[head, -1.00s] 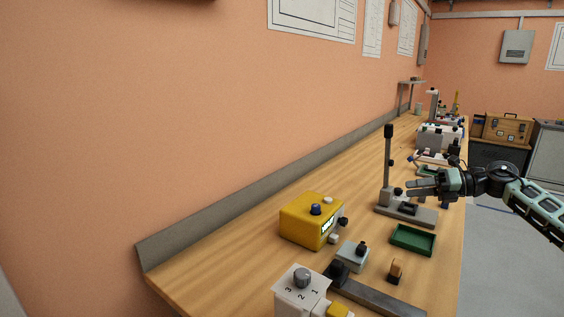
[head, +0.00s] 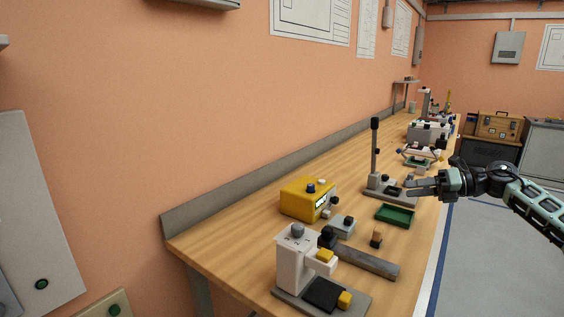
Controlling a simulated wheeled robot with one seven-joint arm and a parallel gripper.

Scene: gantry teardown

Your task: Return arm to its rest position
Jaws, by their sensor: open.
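My gripper (head: 425,187) is at the right of the head view, at the end of my outstretched arm. Its fingers point left, and they are parted with nothing between them. In the picture it lies just right of the base of a grey stand (head: 376,165) with a tall dark-topped post. A green tray (head: 395,221) lies on the bench below and left of the gripper. The gripper appears apart from both. Part of my arm is cut off by the right edge.
The wooden bench (head: 235,252) runs along the orange wall. On it are a yellow box (head: 304,207), a white device (head: 293,262), a grey bar (head: 362,263) and a small orange-brown block (head: 376,240). Open grey floor (head: 480,260) lies right of the bench. A wooden case (head: 498,124) stands at the back.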

